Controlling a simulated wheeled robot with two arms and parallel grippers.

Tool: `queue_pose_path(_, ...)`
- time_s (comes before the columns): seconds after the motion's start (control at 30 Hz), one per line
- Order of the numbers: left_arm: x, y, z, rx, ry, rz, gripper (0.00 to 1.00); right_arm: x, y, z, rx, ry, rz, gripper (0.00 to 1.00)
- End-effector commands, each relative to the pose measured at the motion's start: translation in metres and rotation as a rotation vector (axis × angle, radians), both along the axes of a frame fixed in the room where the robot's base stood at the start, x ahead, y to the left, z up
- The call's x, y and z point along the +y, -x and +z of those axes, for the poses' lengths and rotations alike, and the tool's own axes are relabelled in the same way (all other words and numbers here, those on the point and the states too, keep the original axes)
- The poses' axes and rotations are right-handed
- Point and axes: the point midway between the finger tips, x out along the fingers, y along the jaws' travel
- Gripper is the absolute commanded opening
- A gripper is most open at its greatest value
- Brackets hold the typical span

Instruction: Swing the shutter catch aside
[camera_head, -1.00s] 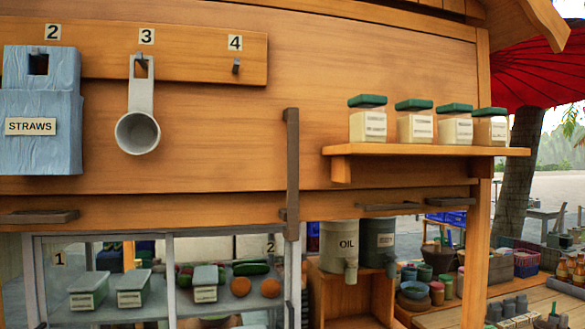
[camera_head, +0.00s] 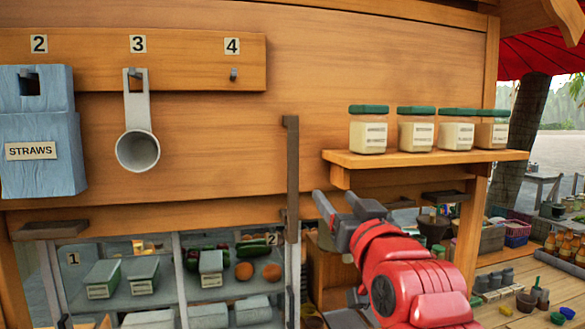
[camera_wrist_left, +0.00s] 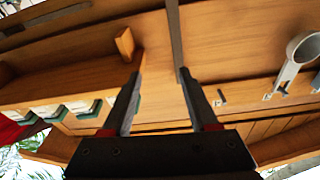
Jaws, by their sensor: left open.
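The shutter catch looks to be the dark upright bar (camera_head: 291,180) on the wooden shutter front. It stands vertical, with a short hooked top and its lower end at the shutter's bottom edge. My left gripper (camera_head: 338,200) is just right of the bar's lower part, jaws open and empty, pointing up and left. In the left wrist view the bar (camera_wrist_left: 175,35) runs down from the top edge towards the open jaws (camera_wrist_left: 160,74), nearest the right-hand finger. I cannot tell whether that finger touches it. My right gripper is not in view.
A shelf (camera_head: 430,159) with several green-lidded jars (camera_head: 415,130) juts out above and right of my gripper. A grey scoop (camera_head: 137,150) and a blue straw box (camera_head: 40,150) hang at left. A glazed food case (camera_head: 180,250) stands below the shutter.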

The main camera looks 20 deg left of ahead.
Motion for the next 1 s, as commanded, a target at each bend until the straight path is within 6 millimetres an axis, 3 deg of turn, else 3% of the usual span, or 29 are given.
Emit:
queue_pose_path(0.17,0.021,0.021,-0.003,0.06,0.157,0.032,0.6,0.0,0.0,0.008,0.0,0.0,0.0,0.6)
queue_pose_path(0.33,0.032,0.012,-0.005,0.07,0.173,0.039,0.6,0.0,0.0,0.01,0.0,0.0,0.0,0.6)
queue_pose_path(1.0,0.112,-0.106,-0.002,0.07,0.168,0.037,0.6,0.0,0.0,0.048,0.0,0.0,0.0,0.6)
